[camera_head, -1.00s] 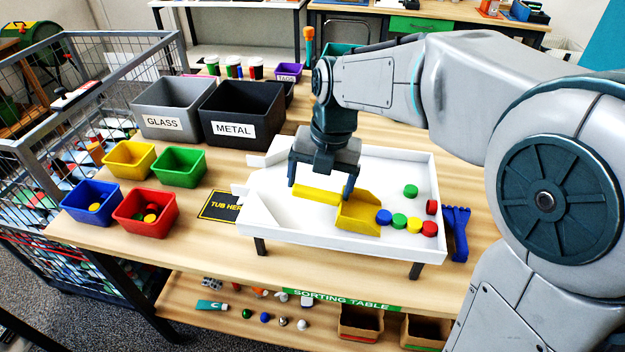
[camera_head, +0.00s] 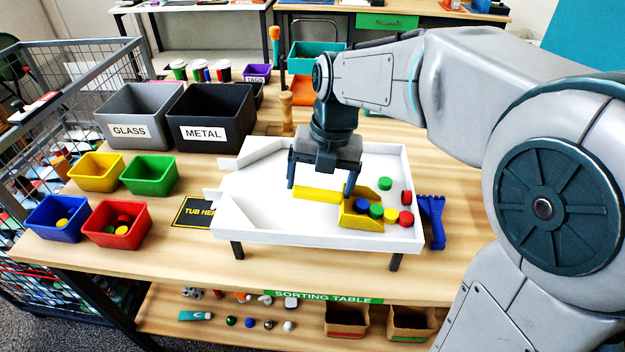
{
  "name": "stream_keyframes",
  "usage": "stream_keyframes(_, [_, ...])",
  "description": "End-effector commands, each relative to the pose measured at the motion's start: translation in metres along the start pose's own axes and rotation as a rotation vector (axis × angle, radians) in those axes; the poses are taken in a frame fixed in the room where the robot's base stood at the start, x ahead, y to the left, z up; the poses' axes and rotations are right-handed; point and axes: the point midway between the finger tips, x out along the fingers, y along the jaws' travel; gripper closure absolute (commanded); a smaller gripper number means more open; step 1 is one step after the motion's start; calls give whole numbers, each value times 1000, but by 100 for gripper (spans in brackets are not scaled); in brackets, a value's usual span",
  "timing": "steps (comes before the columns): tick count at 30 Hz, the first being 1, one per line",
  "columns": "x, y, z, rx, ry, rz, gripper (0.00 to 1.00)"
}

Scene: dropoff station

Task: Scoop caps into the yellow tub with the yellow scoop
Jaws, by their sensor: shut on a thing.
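My gripper (camera_head: 322,186) is shut on the handle of the yellow scoop (camera_head: 362,223), low over the white tray (camera_head: 270,225). The scoop's mouth points right. A blue cap (camera_head: 376,210) and a green cap (camera_head: 361,206) appear within the scoop's outline, and a yellow cap (camera_head: 390,215) is at its mouth. A red cap (camera_head: 405,218) lies just right of these. Another green cap (camera_head: 385,183) and another red cap (camera_head: 407,197) lie farther back on the tray. The yellow tub (camera_head: 97,173) stands at the table's left and looks empty.
Green (camera_head: 149,175), blue (camera_head: 56,217) and red (camera_head: 117,224) tubs stand near the yellow one; blue and red hold caps. A "TUB HERE" mat (camera_head: 196,212) lies left of the tray. Glass (camera_head: 129,131) and metal (camera_head: 203,134) bins stand behind. A blue rake (camera_head: 432,221) lies right.

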Motion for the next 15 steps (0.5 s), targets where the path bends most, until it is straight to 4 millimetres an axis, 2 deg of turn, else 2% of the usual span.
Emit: stream_keyframes(15, [-3, -26, 0, 1, 0, 0, 49])
